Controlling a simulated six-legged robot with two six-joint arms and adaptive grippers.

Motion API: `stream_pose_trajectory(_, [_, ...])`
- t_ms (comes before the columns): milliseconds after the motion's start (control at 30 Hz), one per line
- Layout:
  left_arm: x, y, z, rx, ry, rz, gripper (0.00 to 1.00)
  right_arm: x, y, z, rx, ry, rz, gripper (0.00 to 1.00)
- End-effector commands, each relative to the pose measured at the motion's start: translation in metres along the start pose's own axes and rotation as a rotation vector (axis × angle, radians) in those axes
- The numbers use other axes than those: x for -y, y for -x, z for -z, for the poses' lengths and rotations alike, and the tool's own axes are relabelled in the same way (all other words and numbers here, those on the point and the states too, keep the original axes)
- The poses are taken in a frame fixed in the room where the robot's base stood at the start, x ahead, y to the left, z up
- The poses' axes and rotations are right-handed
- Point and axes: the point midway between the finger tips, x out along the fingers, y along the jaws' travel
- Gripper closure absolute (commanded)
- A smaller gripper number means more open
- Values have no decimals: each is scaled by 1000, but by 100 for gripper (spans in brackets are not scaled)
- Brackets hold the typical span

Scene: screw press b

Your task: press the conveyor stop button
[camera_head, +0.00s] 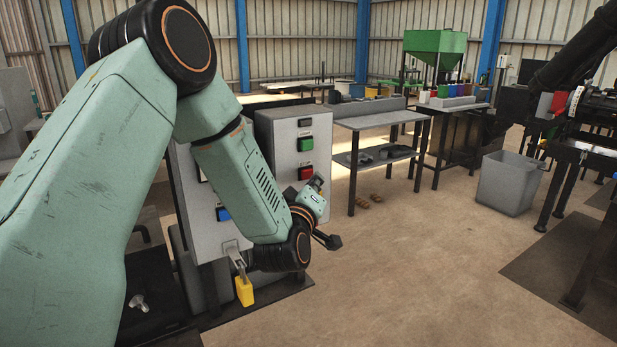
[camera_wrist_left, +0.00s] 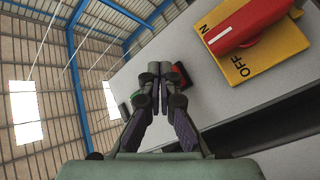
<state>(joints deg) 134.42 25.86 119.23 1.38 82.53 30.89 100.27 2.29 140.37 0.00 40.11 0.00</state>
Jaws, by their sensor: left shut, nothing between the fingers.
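A grey control panel (camera_head: 288,125) stands behind my left arm. On its right face are a green button (camera_head: 305,144) and, below it, a red button (camera_head: 305,173), each in a dark housing. My left gripper (camera_head: 318,181) is shut and empty, pointing upward just right of the red button. In the left wrist view its shut fingers (camera_wrist_left: 152,75) are beside the red button (camera_wrist_left: 179,76), partly covering it. I cannot tell whether they touch. The green button (camera_wrist_left: 112,108) shows beyond, to the left. My right gripper is not in view.
A yellow plate with a red switch handle (camera_wrist_left: 248,22), marked OFF, is close by on the panel.

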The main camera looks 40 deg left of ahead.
Motion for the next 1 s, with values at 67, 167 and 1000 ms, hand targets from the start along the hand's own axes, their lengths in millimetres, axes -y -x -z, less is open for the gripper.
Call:
stream_pose_trajectory(67, [0, 1, 0, 0, 0, 0, 100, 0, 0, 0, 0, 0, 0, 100])
stream_pose_trajectory(167, [0, 0, 0, 0, 0, 0, 100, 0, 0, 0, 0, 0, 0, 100])
stream_pose_trajectory(1000, [-26, 36, -26, 0, -1, -1, 100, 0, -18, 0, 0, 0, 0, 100])
